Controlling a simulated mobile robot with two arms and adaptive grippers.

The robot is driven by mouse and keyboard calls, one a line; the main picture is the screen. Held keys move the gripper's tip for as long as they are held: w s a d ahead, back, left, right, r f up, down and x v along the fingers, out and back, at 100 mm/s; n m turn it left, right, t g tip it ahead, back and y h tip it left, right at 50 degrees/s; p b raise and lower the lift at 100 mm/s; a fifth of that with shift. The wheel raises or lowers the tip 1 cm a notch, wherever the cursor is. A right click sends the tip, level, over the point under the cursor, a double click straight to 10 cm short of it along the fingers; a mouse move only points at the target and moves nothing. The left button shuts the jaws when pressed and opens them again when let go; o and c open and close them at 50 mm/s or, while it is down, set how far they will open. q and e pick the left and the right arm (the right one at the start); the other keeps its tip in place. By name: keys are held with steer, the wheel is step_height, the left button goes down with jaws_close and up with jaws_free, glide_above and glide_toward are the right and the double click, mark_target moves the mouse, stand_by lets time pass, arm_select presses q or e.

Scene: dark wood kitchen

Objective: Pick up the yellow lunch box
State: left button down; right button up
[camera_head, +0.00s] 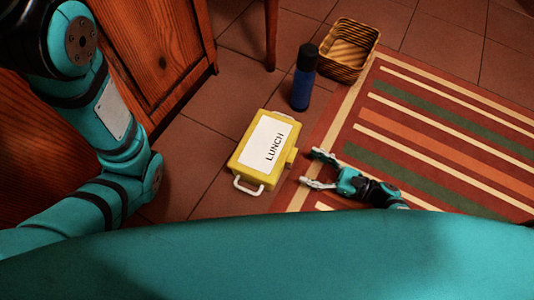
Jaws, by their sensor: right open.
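The yellow lunch box (240,158) lies on the tiled floor, with a white label reading LUNCH and a white handle at each end. My right gripper (312,168) is open, just to the right of the box's near half. Its fingers point left toward the box and are apart from it, with nothing between them. My left arm comes down along the left side beside the wooden cabinet. Its gripper is not in view.
A dark blue bottle (302,87) stands just beyond the lunch box. A wicker basket (372,50) sits behind the bottle. A striped rug (440,140) covers the right side. A wooden cabinet (160,50) stands at left. Tiles left of the box are clear.

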steer(key=x, duration=0.1)
steer(key=b+x, duration=0.2)
steer(key=x, duration=0.1)
steer(key=shift+s+f, duration=0.1)
steer(key=shift+f, duration=0.15)
steer(key=shift+w+a+r, duration=0.1)
steer(key=shift+w+a, duration=0.15)
steer(key=shift+a, duration=0.25)
steer(key=shift+r, duration=0.1)
steer(key=c, duration=1.5)
